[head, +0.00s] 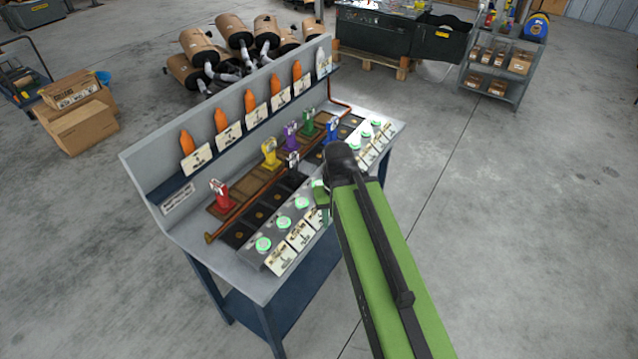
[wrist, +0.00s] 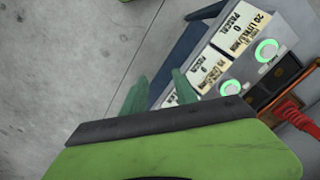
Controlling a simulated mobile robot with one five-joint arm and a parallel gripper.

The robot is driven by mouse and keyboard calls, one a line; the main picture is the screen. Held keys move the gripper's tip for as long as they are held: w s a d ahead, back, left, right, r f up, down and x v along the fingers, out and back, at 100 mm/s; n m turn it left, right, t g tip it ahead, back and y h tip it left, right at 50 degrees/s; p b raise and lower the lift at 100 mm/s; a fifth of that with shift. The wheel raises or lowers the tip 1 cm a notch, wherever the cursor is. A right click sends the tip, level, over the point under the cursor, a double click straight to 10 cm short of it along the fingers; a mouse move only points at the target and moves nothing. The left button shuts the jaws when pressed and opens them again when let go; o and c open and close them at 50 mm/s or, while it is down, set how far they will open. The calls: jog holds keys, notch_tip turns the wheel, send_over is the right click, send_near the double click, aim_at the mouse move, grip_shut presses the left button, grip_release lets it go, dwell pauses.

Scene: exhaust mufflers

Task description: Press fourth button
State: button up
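A row of green-lit round buttons runs along the front of a workbench panel in the head view, each beside a white label card. From the near end these are the first (head: 263,244), second (head: 283,222), third (head: 301,202) and fourth (head: 317,184) buttons; my arm partly covers the middle of the row. My gripper (head: 321,197) is low beside the third and fourth buttons. In the wrist view, my gripper (wrist: 158,80) has two dark green fingers apart with nothing between them. Two lit buttons (wrist: 266,50) (wrist: 230,87) show to its right; I cannot tell their numbers.
Coloured clamps, red (head: 221,195), yellow (head: 270,154) and blue (head: 331,130) among them, stand behind the buttons. A red part (wrist: 295,115) shows in the wrist view. Floor (head: 500,230) at right is clear.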

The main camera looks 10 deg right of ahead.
grip_shut()
jog(key=shift+a, duration=0.1)
dwell(1.1)
